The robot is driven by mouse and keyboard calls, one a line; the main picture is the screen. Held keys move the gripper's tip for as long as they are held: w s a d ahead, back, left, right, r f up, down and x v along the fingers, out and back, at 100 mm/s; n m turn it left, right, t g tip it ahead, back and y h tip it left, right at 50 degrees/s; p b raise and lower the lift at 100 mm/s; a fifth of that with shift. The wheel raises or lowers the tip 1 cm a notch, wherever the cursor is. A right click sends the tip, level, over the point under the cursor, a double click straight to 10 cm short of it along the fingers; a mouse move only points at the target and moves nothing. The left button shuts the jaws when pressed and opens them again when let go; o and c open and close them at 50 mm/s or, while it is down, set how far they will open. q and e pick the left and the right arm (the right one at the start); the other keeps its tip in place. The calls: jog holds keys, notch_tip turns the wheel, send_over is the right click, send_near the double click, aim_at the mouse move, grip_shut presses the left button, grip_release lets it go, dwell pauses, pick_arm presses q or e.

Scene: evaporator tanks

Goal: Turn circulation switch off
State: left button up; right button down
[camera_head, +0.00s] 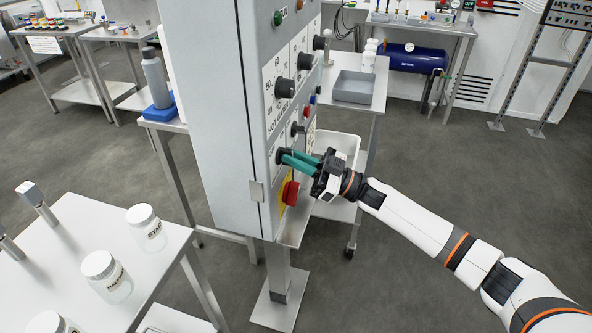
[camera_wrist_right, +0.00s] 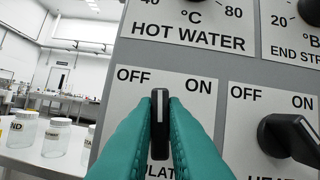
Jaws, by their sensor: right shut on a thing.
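The circulation switch is a black knob (camera_wrist_right: 159,125) with a white pointer line, on a white plate marked OFF at left and ON at right; its name is partly hidden by my fingers. The pointer stands about upright, between the two marks. My right gripper (camera_head: 289,158) reaches the front of the grey control cabinet (camera_head: 210,110) from the right. Its green fingers (camera_wrist_right: 160,140) are shut on the knob, one on each side. In the head view the fingers mostly cover the switch. My left gripper is out of view.
A second OFF/ON switch (camera_wrist_right: 285,138) sits close to the right in the wrist view. In the head view a red emergency button (camera_head: 291,193) is just below my gripper, and a black dial (camera_head: 285,88) is above. A table with jars (camera_head: 145,228) stands at left.

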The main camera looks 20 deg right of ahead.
jog(key=shift+n+g+y+b, duration=0.2)
jog(key=shift+n+g+b, duration=1)
jog(key=shift+n, duration=1.3)
jog(key=shift+n+g+y+b, duration=0.2)
jog(key=shift+n+g+b, duration=0.95)
jog(key=shift+n, duration=1.35)
jog(key=c, duration=1.5)
grip_release()
jog(key=shift+d, duration=0.1)
jog(key=b+v, duration=0.3)
jog(key=v, duration=0.9)
